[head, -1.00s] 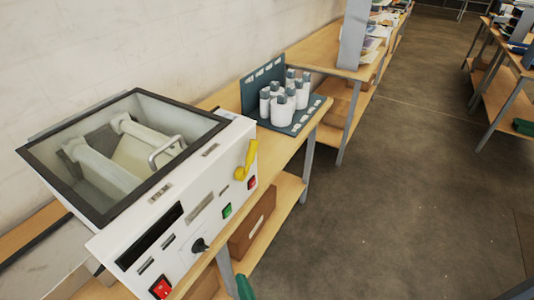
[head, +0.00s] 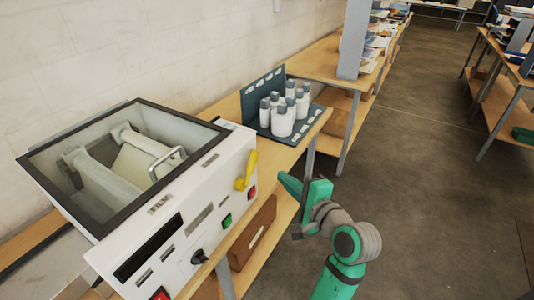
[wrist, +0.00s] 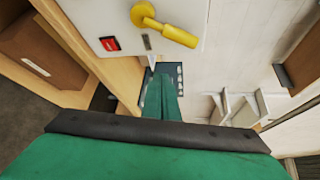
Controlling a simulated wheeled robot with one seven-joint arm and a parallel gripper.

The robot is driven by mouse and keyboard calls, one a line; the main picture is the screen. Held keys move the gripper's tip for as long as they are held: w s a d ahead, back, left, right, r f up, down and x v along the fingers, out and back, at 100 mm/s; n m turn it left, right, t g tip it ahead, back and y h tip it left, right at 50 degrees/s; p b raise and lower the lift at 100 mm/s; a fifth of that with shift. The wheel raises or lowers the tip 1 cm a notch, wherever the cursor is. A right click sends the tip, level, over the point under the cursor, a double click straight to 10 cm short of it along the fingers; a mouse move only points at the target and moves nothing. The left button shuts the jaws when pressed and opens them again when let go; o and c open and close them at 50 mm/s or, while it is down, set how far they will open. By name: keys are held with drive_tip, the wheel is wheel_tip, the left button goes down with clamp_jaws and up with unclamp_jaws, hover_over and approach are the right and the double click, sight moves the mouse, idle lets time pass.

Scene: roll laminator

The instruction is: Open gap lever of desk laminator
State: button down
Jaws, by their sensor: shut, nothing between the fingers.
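The desk laminator (head: 215,190) is a white box with a glass lid, on the wooden bench at the left of the head view. Its yellow gap lever (head: 247,171) sits at the right end of the sloped front panel. In the wrist view the yellow lever (wrist: 165,25) shows at the top, pivot at left, handle pointing right and slightly down. My green gripper (head: 290,187) is right of the lever in the head view, apart from it. In the wrist view the shut gripper fingers (wrist: 163,90) lie below the lever, with nothing between them.
A red switch (head: 252,193) and a green switch (head: 227,221) are near the lever. White bottles (head: 282,118) stand on a dark rack behind the laminator. A cardboard box (head: 255,232) is on the lower shelf. The floor to the right is open.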

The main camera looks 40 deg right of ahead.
sight(248, 169)
drive_tip(key=shift+y, duration=0.3)
drive_tip(key=r, duration=0.1)
drive_tip(key=s+d+r, duration=0.1)
drive_tip(key=r, duration=0.3)
drive_tip(key=shift+s+d+r, duration=0.1)
drive_tip(key=shift+s+d, duration=0.25)
drive_tip(key=shift+d, duration=0.05)
drive_tip(key=x, duration=1)
drive_tip(key=shift+s+a+r, duration=0.1)
drive_tip(key=shift+a+r, duration=0.15)
drive_tip(key=shift+a, duration=0.35)
drive_tip(key=shift+s+a+r, duration=0.1)
drive_tip(key=shift+a+r, duration=0.2)
drive_tip(key=shift+a, duration=0.3)
drive_tip(key=shift+s+a+r, duration=0.1)
drive_tip(key=shift+a+r, duration=0.15)
drive_tip(key=shift+a, duration=0.35)
drive_tip(key=shift+w, duration=0.1)
